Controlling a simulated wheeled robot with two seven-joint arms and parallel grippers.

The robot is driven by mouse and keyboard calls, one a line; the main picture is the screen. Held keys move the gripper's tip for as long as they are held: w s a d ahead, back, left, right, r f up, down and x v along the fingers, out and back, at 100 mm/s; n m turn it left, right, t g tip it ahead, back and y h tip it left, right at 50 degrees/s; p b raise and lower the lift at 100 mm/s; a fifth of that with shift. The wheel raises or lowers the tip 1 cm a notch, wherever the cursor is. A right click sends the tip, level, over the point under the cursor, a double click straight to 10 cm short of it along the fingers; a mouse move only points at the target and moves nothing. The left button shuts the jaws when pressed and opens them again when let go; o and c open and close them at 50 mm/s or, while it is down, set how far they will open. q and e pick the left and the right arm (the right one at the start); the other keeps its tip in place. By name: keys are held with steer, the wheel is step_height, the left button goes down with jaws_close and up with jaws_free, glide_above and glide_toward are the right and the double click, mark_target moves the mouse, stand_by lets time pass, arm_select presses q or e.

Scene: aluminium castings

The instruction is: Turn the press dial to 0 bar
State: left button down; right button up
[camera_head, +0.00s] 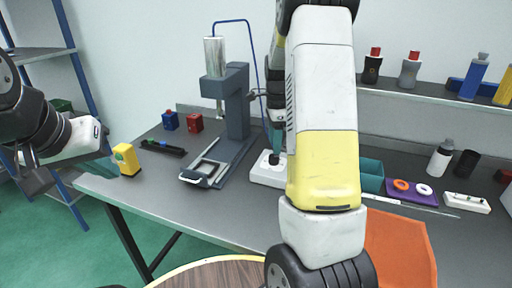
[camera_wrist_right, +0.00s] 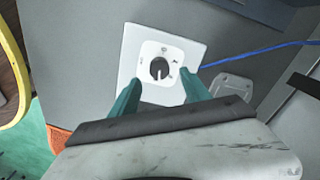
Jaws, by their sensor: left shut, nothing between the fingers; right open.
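The press (camera_head: 237,112) stands on the grey workbench, with a cylinder on top and a blue hose. Its white dial box (camera_head: 265,174) sits on the bench to the right, partly hidden by my right arm. In the right wrist view the box (camera_wrist_right: 193,50) carries a dark round dial (camera_wrist_right: 159,69) with a light pointer line toward the lower edge of the picture; its markings are too small to read. My right gripper (camera_wrist_right: 160,84) is open, its teal fingers on either side of the dial; contact cannot be told. My left gripper (camera_head: 104,166) is shut and empty, left of the bench.
A teal bin (camera_head: 371,178) and a purple tray (camera_head: 411,198) with rings lie right of my right arm. Bottles stand on the shelf (camera_head: 425,92) behind.

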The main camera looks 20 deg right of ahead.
mark_target(274, 159)
step_height(274, 159, down, 6)
steer(key=shift+r, duration=0.1)
jaws_close()
stand_by(0.4)
